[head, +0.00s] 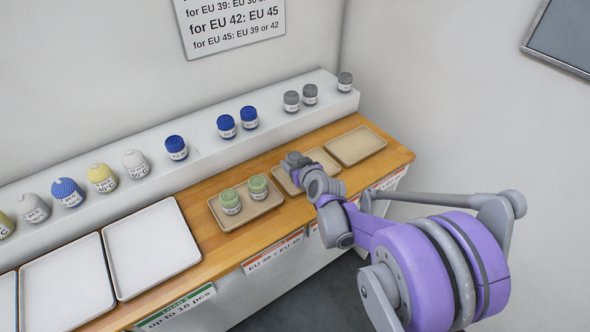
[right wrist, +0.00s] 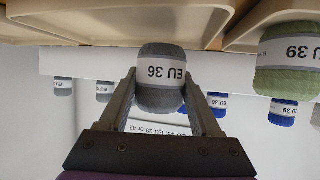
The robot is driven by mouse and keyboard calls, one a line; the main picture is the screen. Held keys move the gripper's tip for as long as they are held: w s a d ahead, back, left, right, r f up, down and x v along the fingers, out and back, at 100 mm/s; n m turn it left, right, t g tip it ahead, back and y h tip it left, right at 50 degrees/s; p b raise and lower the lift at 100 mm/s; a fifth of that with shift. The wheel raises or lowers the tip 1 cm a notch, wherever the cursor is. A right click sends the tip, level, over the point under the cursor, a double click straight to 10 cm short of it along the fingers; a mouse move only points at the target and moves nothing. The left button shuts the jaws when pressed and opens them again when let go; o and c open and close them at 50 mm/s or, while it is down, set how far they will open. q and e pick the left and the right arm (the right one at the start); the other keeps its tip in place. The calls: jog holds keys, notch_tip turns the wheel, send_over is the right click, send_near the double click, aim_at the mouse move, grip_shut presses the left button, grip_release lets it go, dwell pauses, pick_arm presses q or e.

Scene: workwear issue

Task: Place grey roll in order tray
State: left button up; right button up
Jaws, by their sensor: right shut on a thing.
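My right gripper (head: 297,163) is over the middle tan tray (head: 322,157) on the wooden counter. In the right wrist view, which is upside down, its two fingers (right wrist: 165,92) are shut on a grey roll (right wrist: 161,62) with a white band reading EU 36. The roll is at the tray (right wrist: 130,25); I cannot tell whether it touches it. In the head view the held roll is mostly hidden by the gripper. My left gripper is not in view.
The tan tray (head: 219,213) to the left holds two green rolls (head: 230,201). The right tan tray (head: 357,146) is empty. White trays (head: 152,247) lie at the left. Grey rolls (head: 291,101), blue rolls (head: 176,147) and pale ones stand on the white ledge behind.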

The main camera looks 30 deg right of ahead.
jog(key=shift+f, duration=1.25)
jog(key=shift+f, duration=0.1)
jog(key=o, duration=0.9)
jog(key=shift+f+b, duration=0.1)
jog(key=shift+b, duration=0.2)
jog(key=o, duration=0.5)
jog(key=shift+c, duration=0.2)
